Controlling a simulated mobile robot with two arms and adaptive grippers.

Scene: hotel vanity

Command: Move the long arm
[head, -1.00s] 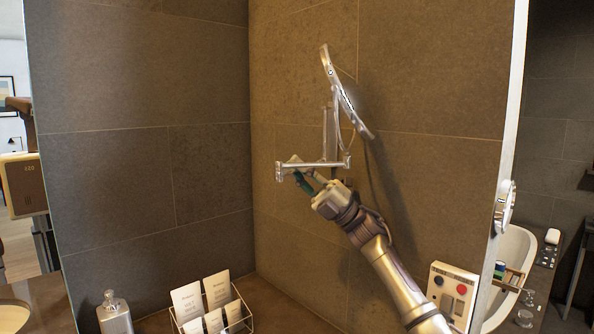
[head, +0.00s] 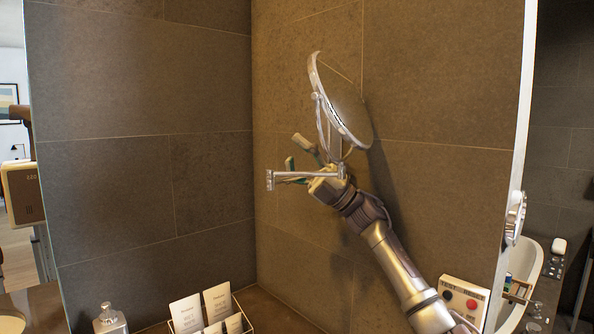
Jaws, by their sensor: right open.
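A round mirror (head: 341,105) with a metal rim hangs tilted on a metal bracket by the brown tiled wall. Its long arm (head: 290,174) is a thin silver bar that runs nearly level from a square end at the left to a joint under the mirror. My right gripper (head: 292,162) is open at the bar, below the mirror. One finger shows above the bar; the other overlaps it in the picture. I cannot tell whether they touch. My left gripper is not in view.
A wire holder (head: 252,324) with several cards (head: 217,301) and a soap dispenser (head: 109,319) stand at the bottom left. A box with a red and a black button (head: 464,299) is at the lower right, near my right forearm. A mirror edge (head: 521,130) rises at right.

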